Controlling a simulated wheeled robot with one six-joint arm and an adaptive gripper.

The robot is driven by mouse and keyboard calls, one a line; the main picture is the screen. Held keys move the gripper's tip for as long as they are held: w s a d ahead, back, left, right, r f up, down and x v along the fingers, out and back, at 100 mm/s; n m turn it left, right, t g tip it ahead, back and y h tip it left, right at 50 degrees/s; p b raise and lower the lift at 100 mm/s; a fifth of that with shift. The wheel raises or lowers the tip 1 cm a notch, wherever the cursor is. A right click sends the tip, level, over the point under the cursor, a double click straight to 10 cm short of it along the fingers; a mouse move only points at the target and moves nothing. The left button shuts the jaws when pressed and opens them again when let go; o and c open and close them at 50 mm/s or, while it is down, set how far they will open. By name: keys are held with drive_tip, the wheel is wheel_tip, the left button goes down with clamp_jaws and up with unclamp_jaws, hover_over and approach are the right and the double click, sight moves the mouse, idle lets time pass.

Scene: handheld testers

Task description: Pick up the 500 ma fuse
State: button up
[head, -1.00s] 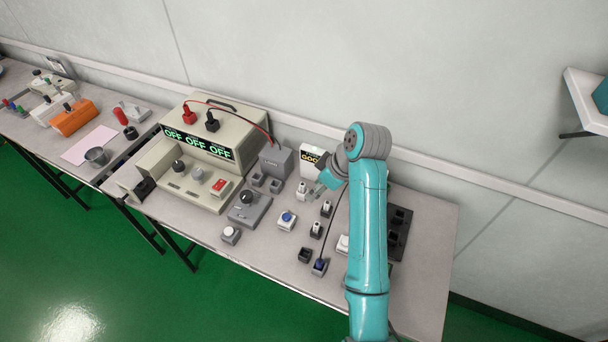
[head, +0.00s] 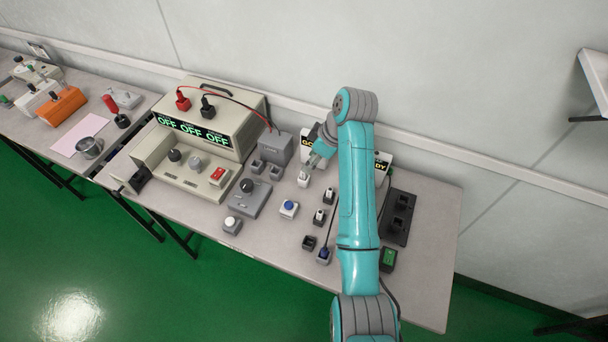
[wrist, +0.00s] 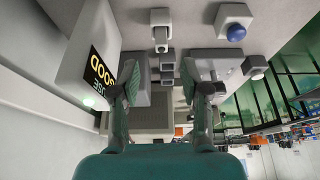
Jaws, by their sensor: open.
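Several small white-topped pieces stand near my arm in the head view: one piece (head: 303,181) closest to my gripper, and two in black holders, an upper one (head: 329,196) and a lower one (head: 319,216). I cannot read a rating on any of them, so I cannot tell which is the 500 mA fuse. My gripper (head: 317,161) is just above and behind the closest piece, partly hidden by my arm. In the wrist view my gripper (wrist: 160,83) is open with nothing between its fingers. A white block (wrist: 160,22) is ahead of it.
A tester box marked "FUSE GOOD" (wrist: 92,62) stands close beside the left finger in the wrist view. A grey box (head: 277,147) and a blue-button block (head: 289,208) are near my gripper. A large power unit (head: 210,125) is at left.

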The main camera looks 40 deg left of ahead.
sight(304, 176)
drive_tip(key=shift+x, duration=2.85)
drive_tip(key=shift+s+d, duration=0.1)
clamp_jaws()
